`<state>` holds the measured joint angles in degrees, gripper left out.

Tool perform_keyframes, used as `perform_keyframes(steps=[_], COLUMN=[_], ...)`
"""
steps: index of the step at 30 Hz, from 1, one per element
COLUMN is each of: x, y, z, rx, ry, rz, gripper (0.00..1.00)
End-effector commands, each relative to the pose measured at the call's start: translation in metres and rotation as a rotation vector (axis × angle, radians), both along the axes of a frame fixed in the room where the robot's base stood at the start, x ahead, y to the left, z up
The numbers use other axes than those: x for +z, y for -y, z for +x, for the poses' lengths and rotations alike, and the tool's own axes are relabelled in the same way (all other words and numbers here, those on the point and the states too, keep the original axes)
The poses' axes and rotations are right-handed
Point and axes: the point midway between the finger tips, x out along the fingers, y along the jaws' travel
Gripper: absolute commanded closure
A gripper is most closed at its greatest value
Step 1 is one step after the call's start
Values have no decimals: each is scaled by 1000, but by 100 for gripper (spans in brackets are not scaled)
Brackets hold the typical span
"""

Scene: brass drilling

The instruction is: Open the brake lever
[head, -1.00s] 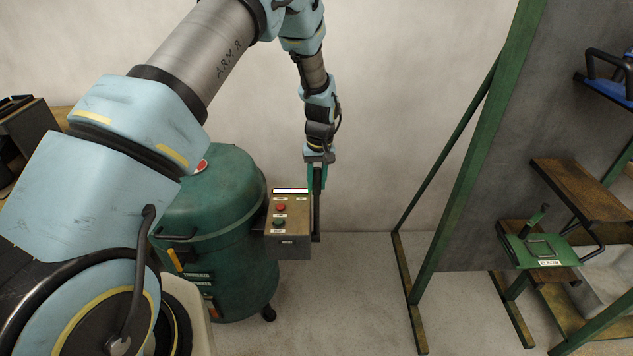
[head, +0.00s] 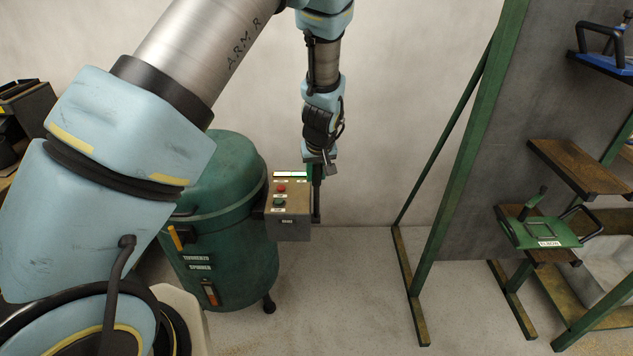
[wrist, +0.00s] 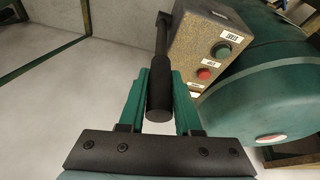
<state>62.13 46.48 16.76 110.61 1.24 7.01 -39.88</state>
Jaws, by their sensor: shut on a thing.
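The brake lever (head: 317,206) is a black bar with a thick round grip, on the right side of a tan control box (head: 290,228) in the head view. The box is fixed to the green drum-shaped machine (head: 235,255). My gripper (head: 317,172) is at the lever's upper end. In the wrist view, the green fingers of my gripper (wrist: 160,100) stand on either side of the lever's black grip (wrist: 159,85) and are shut on it. The box's red button (wrist: 204,74) and green button (wrist: 223,51) show just right of the grip.
A green steel frame with a grey panel (head: 465,190) stands to the right. It carries wooden shelves (head: 580,167), a green tool (head: 540,230) and a blue tool (head: 610,62). The floor (head: 345,300) between machine and frame is clear.

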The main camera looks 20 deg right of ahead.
Motion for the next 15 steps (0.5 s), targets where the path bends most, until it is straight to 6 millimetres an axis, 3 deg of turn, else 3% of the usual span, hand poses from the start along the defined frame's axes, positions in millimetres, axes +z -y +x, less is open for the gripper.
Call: perform_keyframes(steps=[6, 15], x=[-10, -17], y=[-10, -22], z=[-27, -51], rx=[-8, -4], ry=[138, 282], rz=[-63, -130], gripper=[100, 100])
